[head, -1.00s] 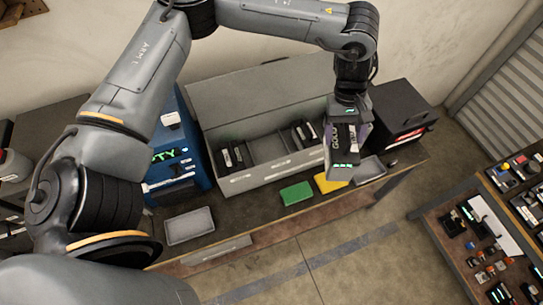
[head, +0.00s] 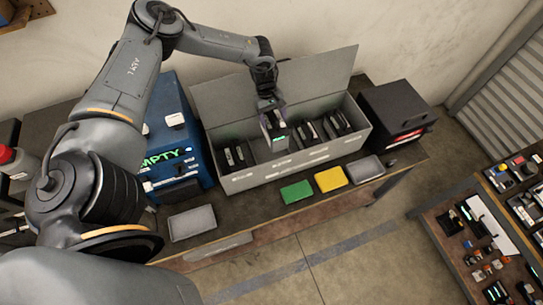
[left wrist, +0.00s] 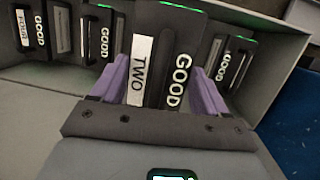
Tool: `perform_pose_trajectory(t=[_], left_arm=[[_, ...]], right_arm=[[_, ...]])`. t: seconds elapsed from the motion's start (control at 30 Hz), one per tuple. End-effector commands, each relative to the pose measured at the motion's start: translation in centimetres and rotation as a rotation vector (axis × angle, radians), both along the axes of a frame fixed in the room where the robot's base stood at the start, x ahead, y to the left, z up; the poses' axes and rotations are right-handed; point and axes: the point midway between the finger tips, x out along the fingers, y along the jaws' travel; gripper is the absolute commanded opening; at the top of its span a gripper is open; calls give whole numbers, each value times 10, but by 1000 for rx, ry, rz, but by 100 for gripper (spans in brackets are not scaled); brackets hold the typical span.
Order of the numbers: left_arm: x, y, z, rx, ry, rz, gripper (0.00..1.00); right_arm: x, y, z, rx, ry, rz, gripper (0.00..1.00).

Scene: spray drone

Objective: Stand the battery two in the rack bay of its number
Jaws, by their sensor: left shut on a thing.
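The battery two (left wrist: 165,50) is dark, with a white TWO label and the word GOOD on its top. My left gripper (head: 273,120) is shut on it, with purple finger pads on both sides in the left wrist view. In the head view the battery (head: 279,136) is at the middle of the grey rack (head: 295,165), between the batteries at left and right. I cannot tell how deep it sits in a bay. The rack's bay labels are too small to read. My right gripper is not in view.
Other batteries stand in the rack on the left (head: 236,156) and right (head: 335,124); one label reads FOUR (left wrist: 22,28). A blue EMPTY box (head: 178,140) and a black box (head: 398,112) flank it. Green (head: 296,192), yellow (head: 329,179) and grey (head: 364,169) trays lie in front.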

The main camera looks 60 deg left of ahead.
Motion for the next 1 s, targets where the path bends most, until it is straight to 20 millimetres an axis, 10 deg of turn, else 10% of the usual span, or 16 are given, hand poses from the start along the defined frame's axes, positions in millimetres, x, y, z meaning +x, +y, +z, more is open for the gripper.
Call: perform_pose_trajectory(t=[0.4,1.0], left_arm=[[-3,2,-48,-2,-6,4,0],[-4,2,-106,-2,-3,5,0]], right_arm=[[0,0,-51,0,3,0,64],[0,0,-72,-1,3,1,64]])
